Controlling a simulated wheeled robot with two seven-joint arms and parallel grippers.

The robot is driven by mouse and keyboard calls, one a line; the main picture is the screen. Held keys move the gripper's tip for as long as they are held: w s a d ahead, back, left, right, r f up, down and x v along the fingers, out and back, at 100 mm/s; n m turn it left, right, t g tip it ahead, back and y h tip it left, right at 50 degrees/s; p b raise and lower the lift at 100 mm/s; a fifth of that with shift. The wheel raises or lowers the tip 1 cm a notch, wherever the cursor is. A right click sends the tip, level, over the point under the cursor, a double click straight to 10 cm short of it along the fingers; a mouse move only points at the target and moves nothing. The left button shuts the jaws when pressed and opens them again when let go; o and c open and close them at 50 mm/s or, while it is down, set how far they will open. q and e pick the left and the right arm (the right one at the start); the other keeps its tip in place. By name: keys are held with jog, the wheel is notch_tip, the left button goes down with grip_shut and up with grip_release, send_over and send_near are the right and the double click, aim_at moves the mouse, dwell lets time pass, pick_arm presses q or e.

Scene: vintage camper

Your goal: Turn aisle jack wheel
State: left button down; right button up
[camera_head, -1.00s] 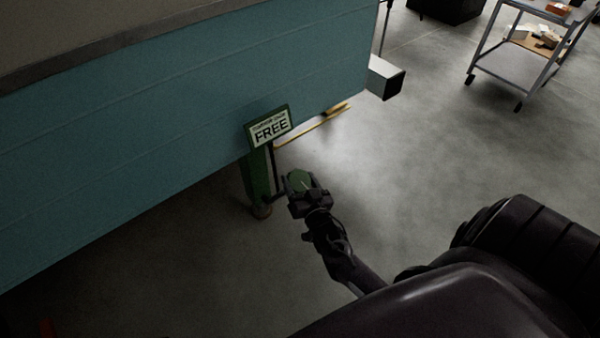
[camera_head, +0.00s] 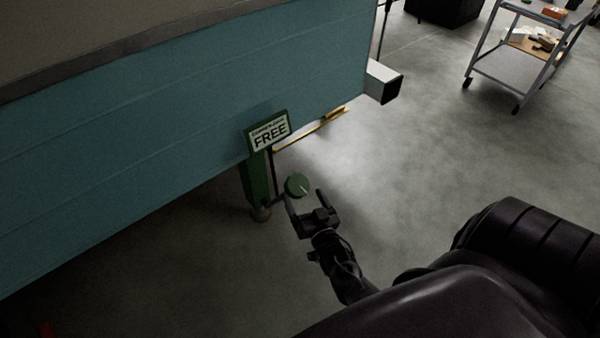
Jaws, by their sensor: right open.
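The jack (camera_head: 257,180) is a green post standing under the lower edge of the teal camper wall. My right gripper (camera_head: 306,198) is just below and right of the wheel. Its two fingers are spread apart, and no object is held between them. I cannot tell whether a finger touches the wheel. My left gripper is out of view.
The teal camper body (camera_head: 180,120) fills the upper left and overhangs the floor. A square metal tube end (camera_head: 384,82) juts from its corner. A yellow bar (camera_head: 318,128) lies behind the jack. A wheeled cart (camera_head: 500,80) stands at the upper right. Open floor lies between.

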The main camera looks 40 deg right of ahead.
jog(key=shift+v, duration=1.2)
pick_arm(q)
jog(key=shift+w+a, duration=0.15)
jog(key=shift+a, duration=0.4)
pick_arm(e)
jog(key=shift+s+a, duration=0.1)
jog(key=shift+s, duration=0.15)
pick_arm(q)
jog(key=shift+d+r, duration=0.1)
